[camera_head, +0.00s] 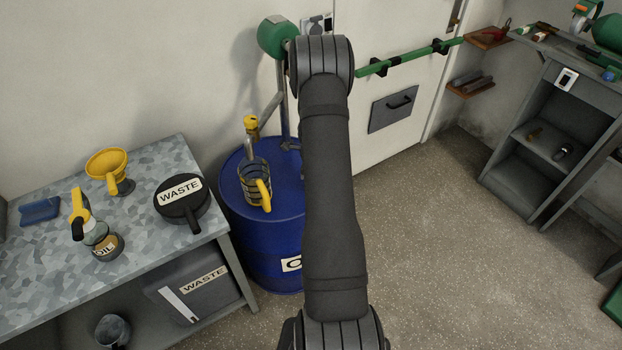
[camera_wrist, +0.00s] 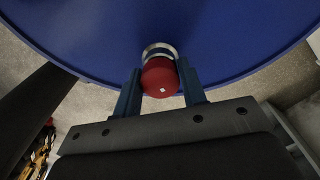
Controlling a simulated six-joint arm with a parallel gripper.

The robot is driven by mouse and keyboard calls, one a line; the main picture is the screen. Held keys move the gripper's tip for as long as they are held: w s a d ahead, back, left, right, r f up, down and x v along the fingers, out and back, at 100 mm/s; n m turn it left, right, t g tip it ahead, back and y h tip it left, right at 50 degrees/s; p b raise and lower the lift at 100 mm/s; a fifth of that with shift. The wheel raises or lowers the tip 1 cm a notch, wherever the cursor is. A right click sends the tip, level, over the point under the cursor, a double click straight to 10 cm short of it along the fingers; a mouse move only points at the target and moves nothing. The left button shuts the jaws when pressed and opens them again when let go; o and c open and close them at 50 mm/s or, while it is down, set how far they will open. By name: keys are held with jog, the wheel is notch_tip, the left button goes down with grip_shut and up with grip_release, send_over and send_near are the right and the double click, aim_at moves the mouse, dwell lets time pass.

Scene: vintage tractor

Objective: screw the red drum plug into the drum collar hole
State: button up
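The red drum plug (camera_wrist: 161,80) shows in the wrist view as a rounded red knob with a small white mark. My gripper (camera_wrist: 158,67) has its two blue-grey fingers against both sides of the plug and looks shut on it. The silver drum collar (camera_wrist: 158,49) shows as a ring just beyond the plug, on the blue drum (camera_wrist: 240,45) top. The plug lines up with the collar and overlaps it, but I cannot tell how deep it sits in the hole. In the head view my arm hides the gripper, plug and collar; the blue drum (camera_head: 262,245) shows to its left.
A clear jug with a yellow handle (camera_head: 255,183) and a pump (camera_head: 284,130) stand on the drum. The metal workbench (camera_head: 60,245) at left bears a yellow funnel (camera_head: 107,165), oil jug (camera_head: 103,242) and black waste container (camera_head: 181,199). The floor (camera_head: 430,240) at right is clear.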

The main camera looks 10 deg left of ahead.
jog(key=shift+c, duration=1)
jog(key=shift+m, duration=0.9)
jog(key=shift+m, duration=0.8)
jog(key=shift+m, duration=0.9)
jog(key=shift+m, duration=0.8)
